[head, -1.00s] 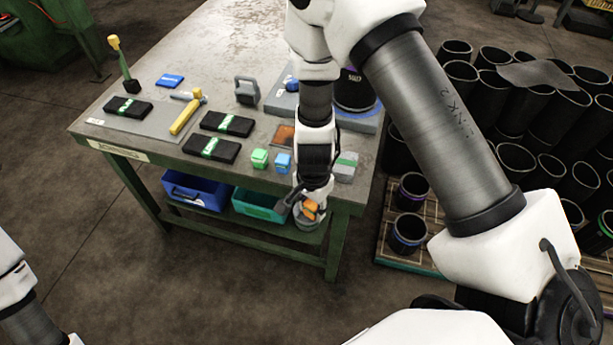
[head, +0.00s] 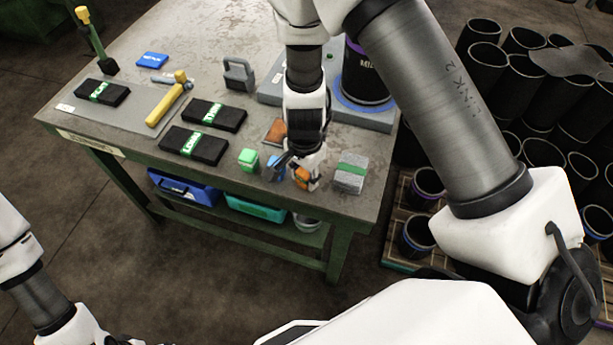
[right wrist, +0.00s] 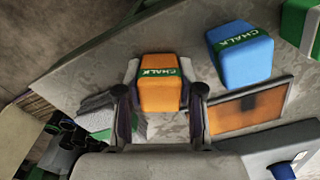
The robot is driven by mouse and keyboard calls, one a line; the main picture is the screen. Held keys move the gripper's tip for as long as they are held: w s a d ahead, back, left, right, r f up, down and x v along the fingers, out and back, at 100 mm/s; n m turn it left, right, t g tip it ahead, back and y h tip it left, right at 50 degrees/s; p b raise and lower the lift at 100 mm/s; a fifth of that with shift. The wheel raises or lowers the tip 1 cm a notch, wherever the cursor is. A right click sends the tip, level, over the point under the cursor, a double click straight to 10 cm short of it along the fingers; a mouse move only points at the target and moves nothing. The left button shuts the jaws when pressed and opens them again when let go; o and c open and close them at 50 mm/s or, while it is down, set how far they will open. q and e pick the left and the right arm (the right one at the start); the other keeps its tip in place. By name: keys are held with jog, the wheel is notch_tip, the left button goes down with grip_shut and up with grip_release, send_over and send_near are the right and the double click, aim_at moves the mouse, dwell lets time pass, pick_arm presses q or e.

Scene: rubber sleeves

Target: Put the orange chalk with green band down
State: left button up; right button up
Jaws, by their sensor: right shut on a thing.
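The orange chalk with green band (head: 301,175) is in my right gripper (head: 298,169), near the front edge of the workbench (head: 225,75). In the right wrist view the orange chalk (right wrist: 159,94) sits between the two fingers of the gripper (right wrist: 160,84), its green CHALK band facing the camera. I cannot tell whether its underside touches the bench. A blue chalk (head: 272,172) stands just left of it, also seen in the right wrist view (right wrist: 241,58). My left arm shows at the lower left, but its gripper is out of sight.
A green chalk (head: 248,160) stands left of the blue one. A grey block with a green band (head: 350,178) lies close on the right. Behind are a brown-orange plate (head: 275,131) and a grey platform (head: 380,122) bearing a black sleeve (head: 365,75). Black banded packs (head: 193,146) lie left.

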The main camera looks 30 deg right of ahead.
aim_at(304, 171)
jog(key=shift+f, duration=0.1)
jog(key=o, duration=1)
jog(key=shift+r, duration=0.3)
notch_tip(304, 171, up, 12)
jog(key=shift+f+p, duration=0.1)
jog(key=shift+p, duration=0.65)
